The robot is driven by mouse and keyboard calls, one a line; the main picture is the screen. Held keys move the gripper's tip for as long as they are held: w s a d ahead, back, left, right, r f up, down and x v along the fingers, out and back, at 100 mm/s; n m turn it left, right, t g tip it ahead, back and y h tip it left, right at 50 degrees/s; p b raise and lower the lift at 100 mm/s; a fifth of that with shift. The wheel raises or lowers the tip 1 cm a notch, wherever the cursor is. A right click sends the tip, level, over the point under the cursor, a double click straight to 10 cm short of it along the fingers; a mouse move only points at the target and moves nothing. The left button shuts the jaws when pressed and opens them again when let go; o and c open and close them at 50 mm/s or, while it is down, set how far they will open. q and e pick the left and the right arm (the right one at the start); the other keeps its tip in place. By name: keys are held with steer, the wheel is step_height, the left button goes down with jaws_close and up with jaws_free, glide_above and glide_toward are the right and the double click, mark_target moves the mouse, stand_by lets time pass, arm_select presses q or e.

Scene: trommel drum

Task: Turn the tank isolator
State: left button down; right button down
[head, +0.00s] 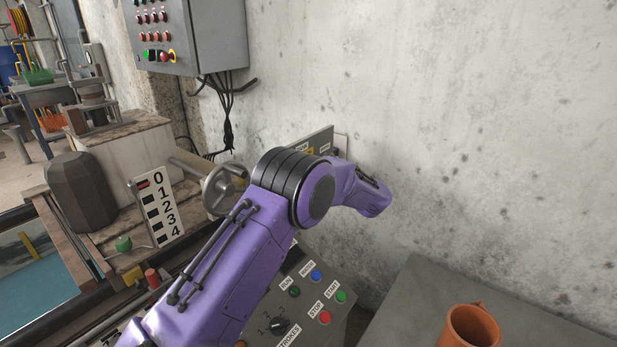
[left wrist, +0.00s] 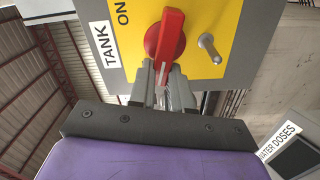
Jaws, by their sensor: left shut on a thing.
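The tank isolator is a red rotary handle (left wrist: 167,40) on a yellow plate (left wrist: 215,35), on a grey box with a white TANK label (left wrist: 103,42) and the word ON in the left wrist view. The handle's lever runs nearly up and down in that view. My left gripper (left wrist: 165,88) is shut on the lower end of the red handle. In the head view the grey isolator box (head: 322,138) shows only in part on the wall, behind my purple left arm; the handle and gripper are hidden there. My right gripper is not in view.
A control panel with labelled buttons (head: 325,318) lies below my arm. A handwheel (head: 222,188) and a 0–4 scale board (head: 158,207) stand to the left. An orange mug (head: 470,328) is on the grey surface at lower right. A switch cabinet (head: 215,35) hangs above.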

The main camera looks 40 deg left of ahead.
arm_select(q)
steer(key=shift+s+a+f+n+b, duration=0.1)
steer(key=shift+f+n+b, duration=0.15)
steer(key=shift+n+b, duration=0.75)
steer(key=shift+n, duration=0.6)
steer(key=c, duration=1.1)
jaws_free()
steer(key=shift+o, duration=0.2)
steer(key=shift+f, duration=0.15)
steer(key=w+d+p, duration=0.1)
steer(key=d, duration=0.9)
steer(key=shift+d, duration=0.2)
steer(key=shift+w, duration=0.1)
